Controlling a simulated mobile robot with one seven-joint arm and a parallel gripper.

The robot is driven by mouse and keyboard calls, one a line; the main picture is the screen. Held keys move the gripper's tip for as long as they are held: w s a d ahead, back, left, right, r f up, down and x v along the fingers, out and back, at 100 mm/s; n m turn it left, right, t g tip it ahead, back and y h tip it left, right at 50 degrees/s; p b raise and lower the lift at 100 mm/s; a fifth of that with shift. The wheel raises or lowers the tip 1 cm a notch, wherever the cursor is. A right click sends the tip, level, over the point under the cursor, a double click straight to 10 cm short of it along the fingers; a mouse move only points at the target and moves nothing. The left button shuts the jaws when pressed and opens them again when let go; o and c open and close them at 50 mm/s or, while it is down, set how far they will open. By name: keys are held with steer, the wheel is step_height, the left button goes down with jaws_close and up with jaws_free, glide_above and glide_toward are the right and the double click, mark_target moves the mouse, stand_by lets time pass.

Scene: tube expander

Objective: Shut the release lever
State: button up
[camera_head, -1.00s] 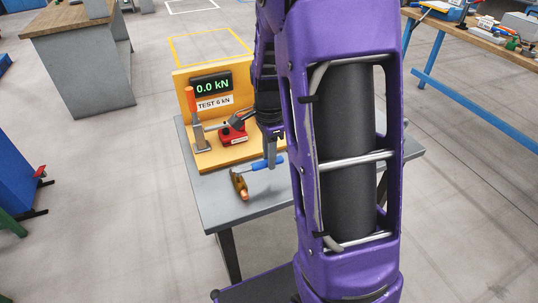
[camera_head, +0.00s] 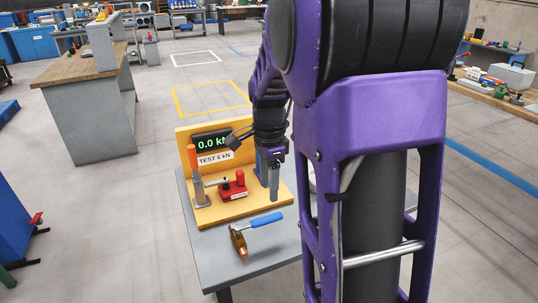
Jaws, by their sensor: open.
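The tube expander fixture has a yellow base board (camera_head: 215,215) and back panel on a grey table. An orange-handled lever (camera_head: 193,160) stands upright on a grey post at its left. A grey rod links the post to a red block (camera_head: 232,191) with a small upright red knob (camera_head: 240,177). Which of these is the release lever I cannot tell. My gripper (camera_head: 273,196) points down to the right of the red block, apart from it. It is open and empty; its fingers overlap in this view.
A hammer (camera_head: 260,220) with a blue handle lies on the grey table (camera_head: 215,262) in front of the fixture. A label (camera_head: 214,159) reads TEST 6 kN. My arm hides the table's right side. A wood-topped bench (camera_head: 85,70) stands behind at left.

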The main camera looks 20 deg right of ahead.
step_height(320, 180, up, 8)
steer(key=shift+f+p, duration=0.15)
steer(key=shift+p, duration=0.25)
